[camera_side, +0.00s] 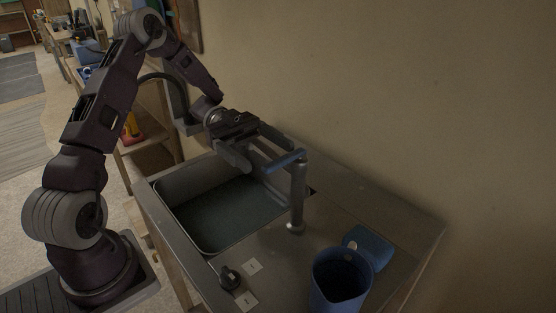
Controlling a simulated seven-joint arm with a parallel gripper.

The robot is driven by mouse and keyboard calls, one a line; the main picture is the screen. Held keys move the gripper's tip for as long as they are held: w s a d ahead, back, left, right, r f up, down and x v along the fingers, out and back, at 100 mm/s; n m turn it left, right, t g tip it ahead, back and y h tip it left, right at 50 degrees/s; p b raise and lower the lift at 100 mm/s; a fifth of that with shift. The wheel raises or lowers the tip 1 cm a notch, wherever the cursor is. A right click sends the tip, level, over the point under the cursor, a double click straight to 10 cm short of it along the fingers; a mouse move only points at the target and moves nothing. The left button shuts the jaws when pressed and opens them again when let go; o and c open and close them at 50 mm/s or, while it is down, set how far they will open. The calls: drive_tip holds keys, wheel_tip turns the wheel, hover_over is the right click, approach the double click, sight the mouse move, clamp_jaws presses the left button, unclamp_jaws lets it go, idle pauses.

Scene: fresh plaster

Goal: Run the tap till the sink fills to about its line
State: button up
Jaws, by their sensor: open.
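The sink (166,205) is a grey rectangular basin set in the counter, with a dark greenish surface inside; I cannot tell whether that is water or the bare bottom. No fill line can be made out. The tap (298,198) is a grey upright post at the sink's right edge, with a blue lever (285,161) near its top pointing left. No stream of water shows. My gripper (268,157) is open above the back right of the sink, close to the blue lever. I cannot tell whether it touches the lever.
A black knob (229,278) stands on the front counter between two small pale labels (253,267). A blue cup (338,283) and a blue block-like item (369,246) stand right of the tap. The wall rises behind the counter. The counter's right end is clear.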

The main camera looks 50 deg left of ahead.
sight(275, 159)
drive_tip(key=d, duration=0.4)
drive_tip(key=shift+d, duration=0.3)
clamp_jaws()
